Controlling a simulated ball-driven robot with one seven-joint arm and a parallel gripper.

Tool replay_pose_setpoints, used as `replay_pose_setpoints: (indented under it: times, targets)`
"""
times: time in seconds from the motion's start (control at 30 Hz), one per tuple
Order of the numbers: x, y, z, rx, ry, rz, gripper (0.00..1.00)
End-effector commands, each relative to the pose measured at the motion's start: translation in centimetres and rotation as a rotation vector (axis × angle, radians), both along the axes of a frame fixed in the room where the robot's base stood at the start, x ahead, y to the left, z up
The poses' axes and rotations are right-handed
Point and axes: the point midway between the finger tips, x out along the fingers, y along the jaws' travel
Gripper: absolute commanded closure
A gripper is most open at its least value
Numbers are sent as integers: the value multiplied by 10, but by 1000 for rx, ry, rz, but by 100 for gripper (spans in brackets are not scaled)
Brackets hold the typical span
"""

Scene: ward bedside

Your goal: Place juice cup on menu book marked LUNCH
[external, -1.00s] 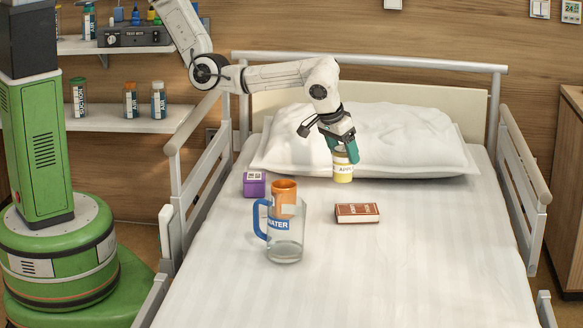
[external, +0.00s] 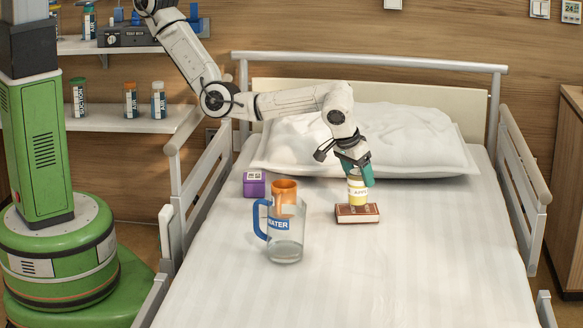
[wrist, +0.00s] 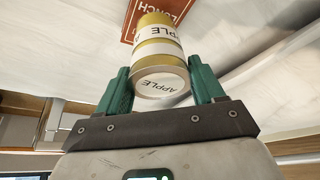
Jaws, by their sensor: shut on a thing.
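The juice cup (external: 358,193) is yellow with a white band reading APPLE. My gripper (external: 358,174) is shut on its upper part from above and holds it upright. The red-brown menu book (external: 358,219) lies flat on the bed, directly under the cup. I cannot tell if the cup's base touches the book or hovers just above it. In the wrist view the cup (wrist: 160,60) sits between my green fingers (wrist: 160,78). The book (wrist: 148,17) shows beyond it with the word LUNCH, partly hidden by the cup.
A clear jug (external: 286,243) with a blue handle and WATER label stands left of the book. An orange cup (external: 284,186) is behind it, partly hidden. A purple box (external: 254,184) lies further left. A white pillow (external: 420,142) is behind. The bed's right side is clear.

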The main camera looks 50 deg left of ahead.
Motion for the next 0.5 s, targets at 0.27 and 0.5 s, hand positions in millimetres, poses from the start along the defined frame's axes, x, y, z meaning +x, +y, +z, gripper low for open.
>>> replay_pose_setpoints:
  times: [0.27, 0.5]
  targets:
    - [0, 0, -16, -2, -1, -1, 69]
    - [0, 0, -18, -1, -1, 0, 69]
